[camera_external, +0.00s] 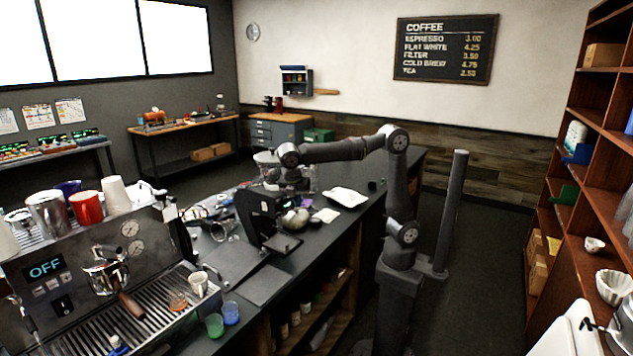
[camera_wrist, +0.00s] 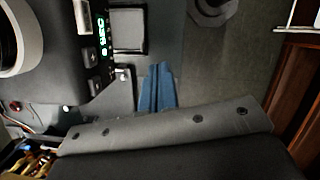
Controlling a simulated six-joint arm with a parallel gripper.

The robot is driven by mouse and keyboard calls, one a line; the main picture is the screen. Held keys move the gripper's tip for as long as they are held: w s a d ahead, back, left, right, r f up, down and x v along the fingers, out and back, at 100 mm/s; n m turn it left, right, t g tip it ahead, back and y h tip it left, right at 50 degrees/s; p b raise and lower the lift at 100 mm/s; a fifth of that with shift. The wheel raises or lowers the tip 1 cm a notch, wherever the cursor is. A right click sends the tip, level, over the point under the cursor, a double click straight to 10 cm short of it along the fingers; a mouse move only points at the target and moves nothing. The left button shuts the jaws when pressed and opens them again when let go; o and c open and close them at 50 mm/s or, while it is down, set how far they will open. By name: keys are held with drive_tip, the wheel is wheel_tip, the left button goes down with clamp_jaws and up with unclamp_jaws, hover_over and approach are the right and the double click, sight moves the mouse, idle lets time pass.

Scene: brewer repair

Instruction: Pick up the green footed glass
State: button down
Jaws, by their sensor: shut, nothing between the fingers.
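A small green glass (camera_external: 214,325) stands at the front of the counter in the external view, right of the espresso machine's drip tray. A blue glass (camera_external: 230,313) stands close beside it on the right. The green glass looks upright; its foot is too small to make out. My gripper's blue fingers (camera_wrist: 157,90) are closed together and empty in the wrist view. In the external view my wrist is above the black grinder, well behind the green glass, and my fingertips are hard to make out. I do not see the green glass in the wrist view.
The espresso machine (camera_external: 75,285) fills the front left, with cups on top. The black grinder (camera_external: 262,215) stands beneath my wrist; its green display (camera_wrist: 102,35) shows in the wrist view. A flat dark mat (camera_external: 263,285) lies on the counter.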

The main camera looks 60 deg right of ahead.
drive_tip(key=c, duration=2.1)
unclamp_jaws()
drive_tip(key=o, duration=1.5)
drive_tip(key=shift+c, duration=0.2)
drive_tip(key=m+t+y, duration=0.3)
drive_tip(key=m+y, duration=0.6)
drive_tip(key=m, duration=0.1)
approach(214, 323)
drive_tip(key=a, duration=0.3)
drive_tip(key=shift+f, duration=0.4)
drive_tip(key=shift+s+x, duration=0.15)
drive_tip(key=shift+x, duration=1.35)
drive_tip(key=shift+s+x, duration=0.2)
drive_tip(key=shift+x, duration=1.3)
